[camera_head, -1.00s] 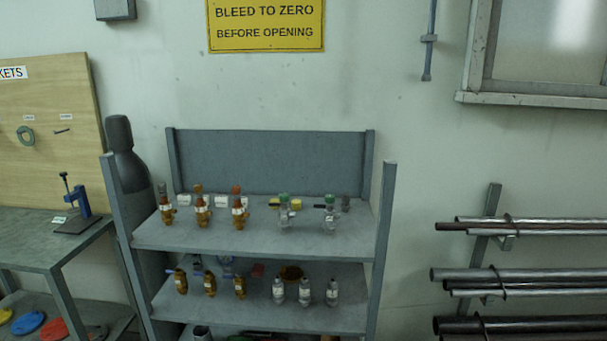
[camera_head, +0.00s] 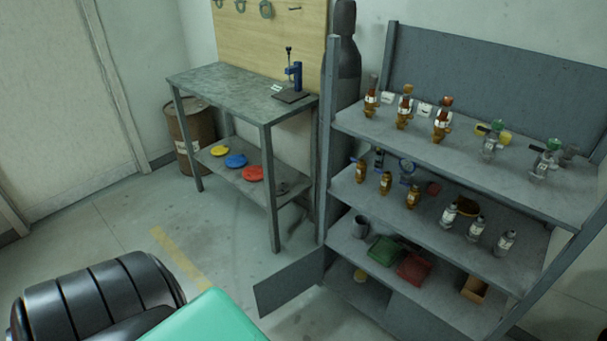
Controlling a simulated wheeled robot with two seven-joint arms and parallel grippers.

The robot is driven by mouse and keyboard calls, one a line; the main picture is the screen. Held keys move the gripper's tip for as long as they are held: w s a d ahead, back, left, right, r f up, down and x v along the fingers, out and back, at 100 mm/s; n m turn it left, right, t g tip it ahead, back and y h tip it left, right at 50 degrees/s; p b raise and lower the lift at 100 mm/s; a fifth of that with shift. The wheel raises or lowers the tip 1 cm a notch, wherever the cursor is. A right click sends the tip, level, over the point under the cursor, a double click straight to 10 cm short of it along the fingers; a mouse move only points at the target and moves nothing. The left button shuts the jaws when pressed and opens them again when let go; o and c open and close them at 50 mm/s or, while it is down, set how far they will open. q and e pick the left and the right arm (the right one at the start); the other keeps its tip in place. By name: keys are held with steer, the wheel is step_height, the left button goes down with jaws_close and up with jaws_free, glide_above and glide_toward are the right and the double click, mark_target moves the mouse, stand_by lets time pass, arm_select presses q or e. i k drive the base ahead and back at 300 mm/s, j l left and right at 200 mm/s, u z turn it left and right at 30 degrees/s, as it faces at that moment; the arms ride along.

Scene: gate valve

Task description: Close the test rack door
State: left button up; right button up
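The test rack (camera_head: 450,155) is a grey metal shelf unit on the right, with valves on its upper two shelves. A grey door panel (camera_head: 290,282) stands open at the lower left of the rack, swung out from its left post. Another grey panel (camera_head: 425,318) covers part of the lower front, apart from the open door. Neither of my grippers is in view. Black and teal parts at the lower left, likely my own, show no fingers.
A workbench (camera_head: 235,85) with a blue press (camera_head: 294,76) stands left of the rack. A dark gas cylinder (camera_head: 342,75) stands between them. A rusty drum (camera_head: 190,130) is behind the bench. The floor (camera_head: 120,215) in front of the bench is clear.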

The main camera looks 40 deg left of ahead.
mark_target(272, 292)
steer(key=j+z, duration=0.2)
steer(key=j, duration=0.2)
steer(key=k+j+z, duration=0.2)
steer(key=j, duration=0.2)
steer(key=j+z, duration=0.15)
steer(key=j, duration=0.25)
steer(key=k+j+z, duration=0.2)
steer(key=j, duration=0.15)
steer(key=k+j, duration=0.15)
steer(key=j, duration=0.25)
steer(key=k+j, duration=0.1)
steer(key=j, duration=0.3)
steer(key=k+j, duration=0.15)
steer(key=j, duration=0.25)
steer(key=k+j+z, duration=0.1)
steer(key=j, duration=0.3)
steer(key=k+j, duration=0.15)
steer(key=j, duration=0.25)
steer(key=k+j, duration=0.15)
steer(key=j, duration=0.25)
steer(key=k+j, duration=0.15)
steer(key=j, duration=0.25)
steer(key=k+j+z, duration=0.1)
steer(key=j, duration=0.25)
